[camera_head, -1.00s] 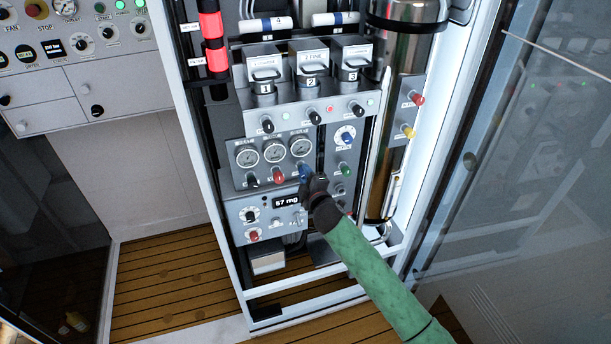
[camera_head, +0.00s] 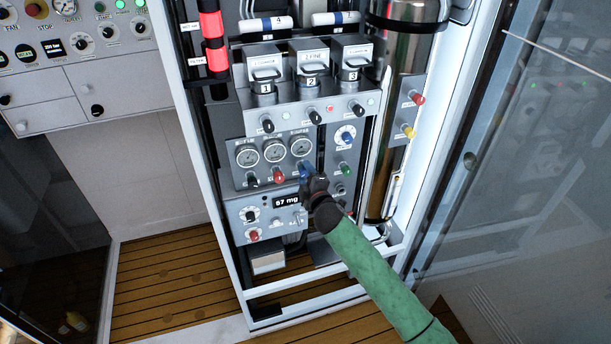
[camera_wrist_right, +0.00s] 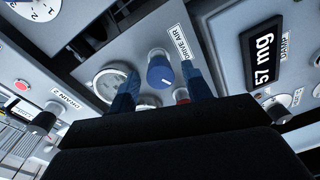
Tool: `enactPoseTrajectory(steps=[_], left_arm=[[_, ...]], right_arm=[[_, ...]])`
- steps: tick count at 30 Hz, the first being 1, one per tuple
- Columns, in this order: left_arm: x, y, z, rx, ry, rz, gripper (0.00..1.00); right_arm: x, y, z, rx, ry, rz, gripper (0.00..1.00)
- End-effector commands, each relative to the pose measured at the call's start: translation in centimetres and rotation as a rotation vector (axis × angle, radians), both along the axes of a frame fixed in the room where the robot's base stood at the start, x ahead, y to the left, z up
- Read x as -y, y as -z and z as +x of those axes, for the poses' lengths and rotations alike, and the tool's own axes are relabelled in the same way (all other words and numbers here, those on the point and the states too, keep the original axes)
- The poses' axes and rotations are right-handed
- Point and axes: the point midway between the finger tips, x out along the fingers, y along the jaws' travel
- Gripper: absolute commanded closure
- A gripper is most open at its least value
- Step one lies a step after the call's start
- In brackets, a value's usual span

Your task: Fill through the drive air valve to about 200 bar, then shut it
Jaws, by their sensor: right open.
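The drive air valve is a blue knob (camera_wrist_right: 160,72) beside a "DRIVE AIR" label (camera_wrist_right: 180,43) in the right wrist view. My right gripper (camera_wrist_right: 159,82) is open, with one blue finger on each side of the knob; I cannot tell whether either finger touches it. In the head view my right gripper (camera_head: 307,174) is at the panel below the right-hand of three round gauges (camera_head: 301,146) and hides most of the valve. The gauge needles are too small to read surely. My left gripper is not in view.
A red knob (camera_head: 278,175) and a black knob (camera_head: 251,180) are left of the gripper, a green knob (camera_head: 345,169) right. A small display (camera_head: 287,201) sits just below. The cabinet's white frame (camera_head: 213,190) and a glass door (camera_head: 530,180) flank the panel.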

Motion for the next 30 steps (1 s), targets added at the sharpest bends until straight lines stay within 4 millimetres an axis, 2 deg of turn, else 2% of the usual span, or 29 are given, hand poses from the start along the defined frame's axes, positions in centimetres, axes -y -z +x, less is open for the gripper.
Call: enactPoseTrajectory(steps=[2,4,15,21,30], left_arm=[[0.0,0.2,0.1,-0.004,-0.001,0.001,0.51],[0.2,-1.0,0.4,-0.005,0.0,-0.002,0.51],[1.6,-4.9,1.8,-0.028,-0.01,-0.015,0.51],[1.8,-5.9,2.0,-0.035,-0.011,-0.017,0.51],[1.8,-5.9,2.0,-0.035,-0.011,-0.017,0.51]], right_arm=[[0.3,0.3,-0.6,-0.001,0.001,-0.001,0.51],[0.6,0.3,-1.4,-0.001,0.0,-0.001,0.51],[2.2,0.1,-6.1,-0.001,0.0,0.0,0.51],[2.5,-0.2,-7.0,0.0,-0.001,0.0,0.51],[2.5,-0.3,-7.0,0.0,0.0,0.0,0.51]])
